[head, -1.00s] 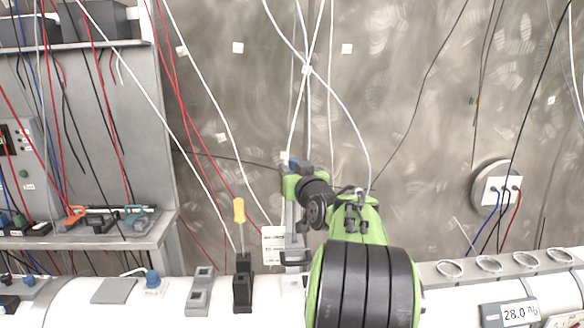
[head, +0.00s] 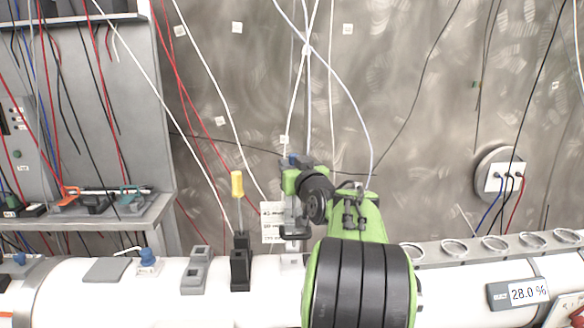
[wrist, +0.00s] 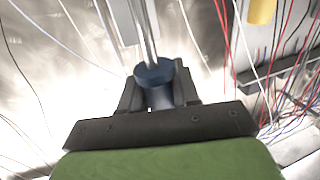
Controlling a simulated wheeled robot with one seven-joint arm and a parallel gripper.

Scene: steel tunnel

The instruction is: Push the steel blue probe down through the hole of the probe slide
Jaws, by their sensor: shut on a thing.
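My gripper (wrist: 160,97) is shut on the steel blue probe (wrist: 154,72), whose round blue head sits between the two dark fingers in the wrist view. In the head view, a small blue part of the probe (head: 292,158) shows at the top of my gripper (head: 291,172), above the upright grey probe slide (head: 295,232) on the white pipe. Thin bright steel rods run from the probe's head toward the top of the wrist view. The hole and the probe's lower end are hidden, so I cannot tell how far the probe is in.
A yellow-handled screwdriver (head: 237,185) stands in a black holder (head: 240,268) left of the slide. A white label card (head: 272,222) is close beside the slide. Loose cables hang behind my arm. A row of metal rings (head: 454,246) and a display (head: 522,292) are at the right.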

